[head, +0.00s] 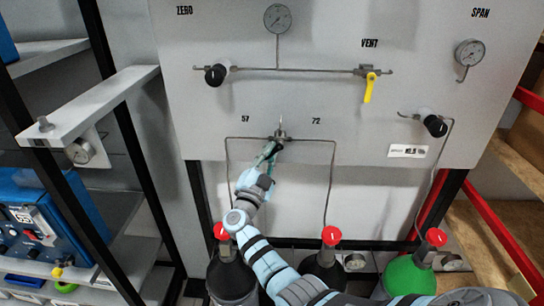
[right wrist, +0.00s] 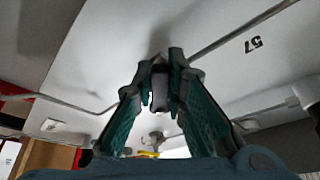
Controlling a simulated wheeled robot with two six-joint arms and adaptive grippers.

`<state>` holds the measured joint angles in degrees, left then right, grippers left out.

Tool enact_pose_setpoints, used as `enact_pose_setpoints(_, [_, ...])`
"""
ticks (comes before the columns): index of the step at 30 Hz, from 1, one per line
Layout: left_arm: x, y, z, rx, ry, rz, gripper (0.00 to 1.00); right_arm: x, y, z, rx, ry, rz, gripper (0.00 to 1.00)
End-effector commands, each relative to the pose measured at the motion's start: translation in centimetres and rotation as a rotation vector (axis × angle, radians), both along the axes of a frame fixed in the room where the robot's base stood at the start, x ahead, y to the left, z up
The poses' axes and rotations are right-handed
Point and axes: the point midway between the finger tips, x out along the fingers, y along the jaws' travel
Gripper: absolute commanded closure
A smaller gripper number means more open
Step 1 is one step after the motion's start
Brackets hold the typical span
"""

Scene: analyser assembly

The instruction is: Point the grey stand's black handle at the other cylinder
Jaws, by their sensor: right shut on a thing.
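The grey panel (head: 370,100) carries a small valve (head: 281,132) between the labels 57 and 72, with thin pipes running to both sides. Its black handle (head: 280,143) is mostly hidden by my right gripper (head: 270,152), which reaches up from below. In the right wrist view, my right gripper (right wrist: 160,70) is shut on the dark handle (right wrist: 160,92), with a finger on each side. Which way the handle points is hard to tell. Two dark cylinders with red tops, a left one (head: 232,275) and a right one (head: 325,270), stand below. My left gripper is not in view.
A green cylinder (head: 405,277) stands at the right. The panel also has a yellow vent lever (head: 369,88), black knobs (head: 215,75) and gauges (head: 278,18). A shelf with a blue device (head: 40,225) is at the left, and a wooden rack (head: 490,225) at the right.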

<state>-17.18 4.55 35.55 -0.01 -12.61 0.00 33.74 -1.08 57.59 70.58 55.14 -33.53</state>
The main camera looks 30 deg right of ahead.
Motion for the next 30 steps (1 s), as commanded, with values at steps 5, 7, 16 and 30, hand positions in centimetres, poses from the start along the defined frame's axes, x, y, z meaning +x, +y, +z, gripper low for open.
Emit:
enact_pose_setpoints(5, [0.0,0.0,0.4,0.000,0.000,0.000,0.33,0.3,0.5,0.5,0.135,-0.097,0.002,1.00])
enact_pose_setpoints(7, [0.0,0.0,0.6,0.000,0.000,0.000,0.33,0.4,0.6,0.8,0.188,-0.139,0.001,1.00])
enact_pose_setpoints(16, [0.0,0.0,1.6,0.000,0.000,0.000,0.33,0.7,0.9,1.8,0.408,-0.305,0.001,1.00])
enact_pose_setpoints(30, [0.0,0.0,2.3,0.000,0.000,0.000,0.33,0.7,1.0,2.8,0.620,-0.467,0.001,1.00])
